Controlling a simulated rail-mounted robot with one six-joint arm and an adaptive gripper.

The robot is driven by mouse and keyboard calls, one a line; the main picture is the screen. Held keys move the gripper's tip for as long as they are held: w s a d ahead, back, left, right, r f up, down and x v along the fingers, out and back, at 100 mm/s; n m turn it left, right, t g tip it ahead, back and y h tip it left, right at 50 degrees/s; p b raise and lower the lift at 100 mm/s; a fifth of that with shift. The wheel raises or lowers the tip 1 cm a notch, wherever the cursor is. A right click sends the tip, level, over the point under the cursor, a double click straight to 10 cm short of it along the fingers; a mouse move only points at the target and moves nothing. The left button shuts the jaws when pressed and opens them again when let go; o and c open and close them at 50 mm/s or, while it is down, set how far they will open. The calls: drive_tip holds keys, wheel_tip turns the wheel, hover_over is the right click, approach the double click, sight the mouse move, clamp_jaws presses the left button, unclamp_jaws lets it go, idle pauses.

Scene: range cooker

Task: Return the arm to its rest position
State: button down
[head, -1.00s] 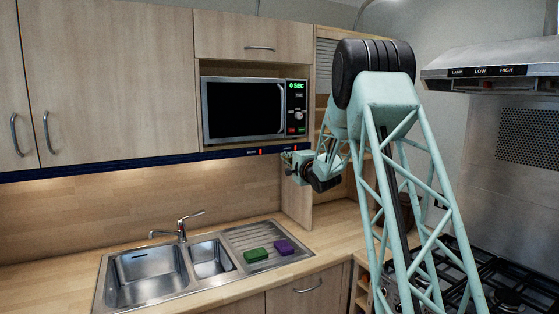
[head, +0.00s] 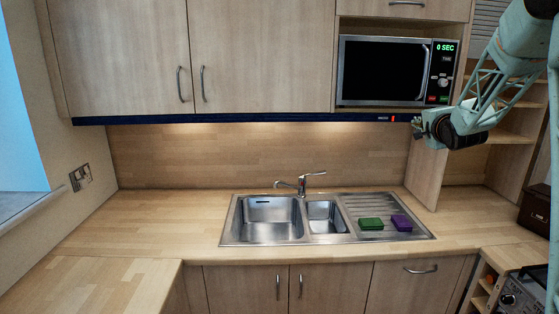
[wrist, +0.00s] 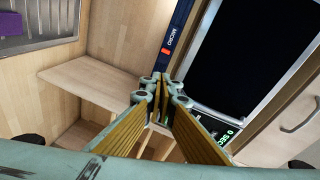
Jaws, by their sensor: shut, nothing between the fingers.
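My gripper (head: 418,124) is at the right of the head view, just below the lower right part of the microwave (head: 383,72), in front of the blue strip under the cupboards. My pale green arm reaches to it from the right edge of the picture. In the wrist view my gripper (wrist: 162,88) has its fingertips together, with nothing between them. The microwave's dark door and green display show to the right of the fingers there.
A steel sink (head: 270,220) with a tap is on the worktop. A green sponge (head: 370,224) and a purple sponge (head: 402,222) lie on its drainer. Open wooden shelves (head: 512,120) are right of the gripper. The left worktop (head: 110,270) is clear.

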drive_tip(key=s+a+f+n+g+b, duration=0.1)
drive_tip(key=s+a+n+g, duration=0.15)
drive_tip(key=s+a, duration=0.55)
drive_tip(key=s+a+n+g+b, duration=0.1)
drive_tip(key=s+a+n, duration=0.2)
drive_tip(key=s, duration=1)
drive_tip(key=s+a+f+n+g+b, duration=0.1)
drive_tip(key=s+a+n+g, duration=0.1)
drive_tip(key=s+a, duration=0.6)
drive_tip(key=s+a+f+n+g+b, duration=0.1)
drive_tip(key=s+a+f+n+g, duration=0.1)
drive_tip(key=s, duration=1.3)
drive_tip(key=s+a+f+n+g+y+b, duration=0.1)
drive_tip(key=s+a+f+n, duration=0.3)
drive_tip(key=s, duration=1.2)
drive_tip(key=s+a+f+n+g+y+b, duration=0.1)
drive_tip(key=s+a+f+n+g, duration=0.2)
drive_tip(key=s, duration=1.2)
drive_tip(key=a+f, duration=0.3)
drive_tip(key=f, duration=0.2)
drive_tip(key=shift+s+b, duration=0.2)
drive_tip(key=shift+b, duration=0.1)
drive_tip(key=shift+n+g, duration=0.25)
